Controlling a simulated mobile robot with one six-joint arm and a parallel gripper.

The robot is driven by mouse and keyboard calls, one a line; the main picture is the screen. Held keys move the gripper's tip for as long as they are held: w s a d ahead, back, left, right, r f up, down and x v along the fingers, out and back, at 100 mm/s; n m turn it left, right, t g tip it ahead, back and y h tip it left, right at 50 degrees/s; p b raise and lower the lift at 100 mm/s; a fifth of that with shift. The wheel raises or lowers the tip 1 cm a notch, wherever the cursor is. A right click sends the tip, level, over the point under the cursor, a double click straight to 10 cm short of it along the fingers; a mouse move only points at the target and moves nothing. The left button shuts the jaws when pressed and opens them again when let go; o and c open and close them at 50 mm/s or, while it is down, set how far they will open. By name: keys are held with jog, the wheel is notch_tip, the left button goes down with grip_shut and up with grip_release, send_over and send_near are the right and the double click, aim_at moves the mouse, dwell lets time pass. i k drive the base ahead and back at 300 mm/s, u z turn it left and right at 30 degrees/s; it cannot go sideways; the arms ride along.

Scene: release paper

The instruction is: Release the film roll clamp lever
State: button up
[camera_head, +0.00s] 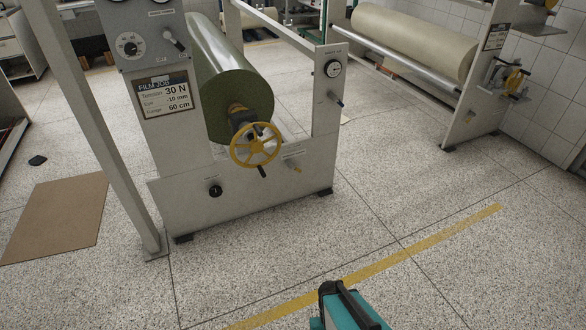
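Several levers show: one with a dark grip on the upper left panel (174,40), one on the right post (336,99), and a small yellowish one right of the wheel (293,167). Their labels are too small to read, so I cannot tell which is the clamp lever. My gripper is not in view.
A teal and black object (347,305), possibly part of me, is at the bottom edge. A yellow floor line (400,256) crosses in front of the machine. A second machine with a beige roll (410,38) stands right. A brown mat (58,218) lies left. The speckled floor between is clear.

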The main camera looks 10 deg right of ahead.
aim_at(289, 164)
jog(key=i, duration=0.85)
jog(key=u, duration=4.25)
jog(key=i, duration=0.1)
jog(key=z, duration=2.7)
jog(key=k, duration=0.4)
jog(key=u, duration=0.1)
